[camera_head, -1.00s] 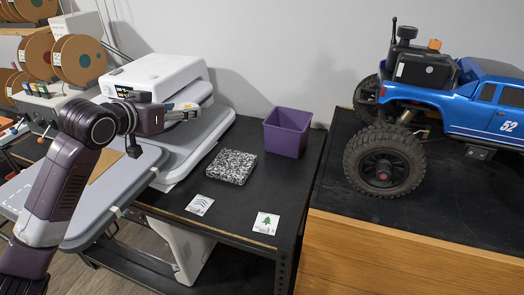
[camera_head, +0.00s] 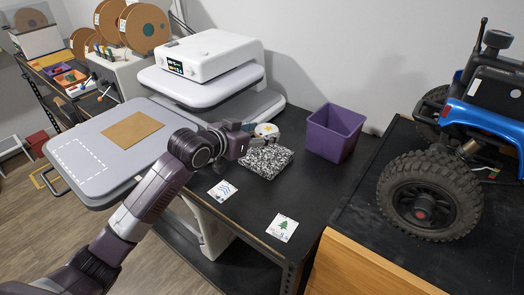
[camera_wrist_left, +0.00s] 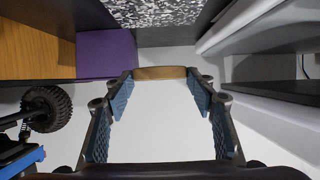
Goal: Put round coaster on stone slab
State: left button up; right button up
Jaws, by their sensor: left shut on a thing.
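The round coaster (camera_head: 266,130) is white with an orange mark, held in my left gripper (camera_head: 254,130). In the left wrist view its tan edge (camera_wrist_left: 160,73) shows between the two fingertips. The stone slab (camera_head: 263,161) is a speckled black-and-white square on the black table. It also shows at the top of the left wrist view (camera_wrist_left: 155,12). The coaster appears above the slab's back part, partly hidden by the gripper; the height of the gap is hard to tell. My right gripper is not in view.
A purple bin (camera_head: 333,132) stands right of the slab. Two printed cards, one with waves (camera_head: 222,190) and one with a tree (camera_head: 282,227), lie in front. A white heat press (camera_head: 208,55) is at the left back. A blue truck (camera_head: 500,110) stands on the right.

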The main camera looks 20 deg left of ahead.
aim_at(261, 158)
pick_arm(q)
notch_tip(261, 158, down, 4)
jog(key=shift+r, duration=0.25)
jog(key=shift+f+p, duration=0.3)
jog(key=shift+f, duration=1.8)
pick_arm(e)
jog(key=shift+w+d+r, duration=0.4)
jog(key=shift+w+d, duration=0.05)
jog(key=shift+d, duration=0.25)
pick_arm(q)
jog(key=o, duration=1.1)
jog(key=shift+f, duration=0.15)
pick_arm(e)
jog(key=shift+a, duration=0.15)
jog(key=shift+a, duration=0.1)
